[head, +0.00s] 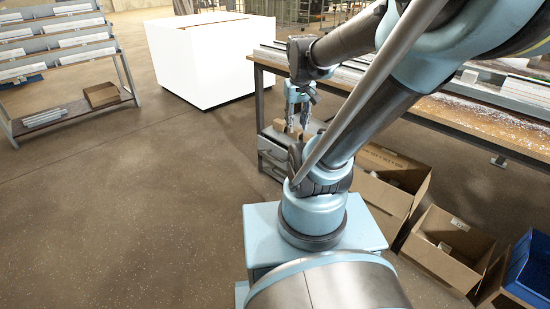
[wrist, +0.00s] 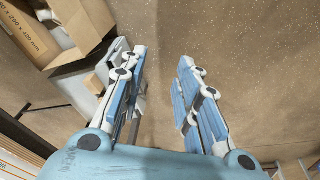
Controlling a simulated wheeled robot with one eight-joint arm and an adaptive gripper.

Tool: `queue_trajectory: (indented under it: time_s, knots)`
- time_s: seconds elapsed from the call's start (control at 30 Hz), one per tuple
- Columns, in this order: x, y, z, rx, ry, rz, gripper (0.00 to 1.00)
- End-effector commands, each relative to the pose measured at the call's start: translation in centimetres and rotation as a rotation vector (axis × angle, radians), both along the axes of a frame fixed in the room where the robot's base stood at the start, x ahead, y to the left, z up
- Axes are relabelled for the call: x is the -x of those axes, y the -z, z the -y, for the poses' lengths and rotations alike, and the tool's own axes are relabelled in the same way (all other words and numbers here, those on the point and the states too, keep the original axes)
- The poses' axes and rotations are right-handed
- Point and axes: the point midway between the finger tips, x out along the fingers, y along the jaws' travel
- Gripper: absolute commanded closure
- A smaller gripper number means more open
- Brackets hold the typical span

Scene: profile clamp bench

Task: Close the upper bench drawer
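The grey drawer unit (head: 268,160) stands under the left end of the bench, its drawer fronts facing left. The upper drawer (head: 270,138) appears pulled out, with brown box-like contents showing; my arm hides part of it. In the wrist view a pale grey drawer (wrist: 72,88) with brown contents lies left of my fingers, partly behind the left finger. My gripper (head: 297,127) points down at the drawer's front end. In the wrist view my gripper (wrist: 163,55) is open, with floor visible between its fingers. A grey bar, possibly the handle, shows beside the left finger; contact cannot be told.
The bench top (head: 470,113) extends right above the drawers. Open cardboard boxes (head: 447,247) and a blue bin (head: 530,267) stand right of my base. A white block (head: 208,60) stands behind, a shelf rack (head: 65,60) at left. Floor left of the drawers is clear.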

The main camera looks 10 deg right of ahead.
Motion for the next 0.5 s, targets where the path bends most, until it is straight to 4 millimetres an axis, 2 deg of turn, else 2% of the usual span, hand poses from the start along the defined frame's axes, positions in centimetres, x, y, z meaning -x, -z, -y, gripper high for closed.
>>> queue_trajectory:
  time_s: [0.03,0.23,0.5]
  knots:
    - [-1.3,-0.4,0.0,0.004,-0.011,-0.002,0.7]
    - [-6.0,-1.1,0.0,0.024,-0.057,-0.012,0.7]
    - [-12.7,-0.9,-0.1,0.05,-0.117,-0.024,0.7]
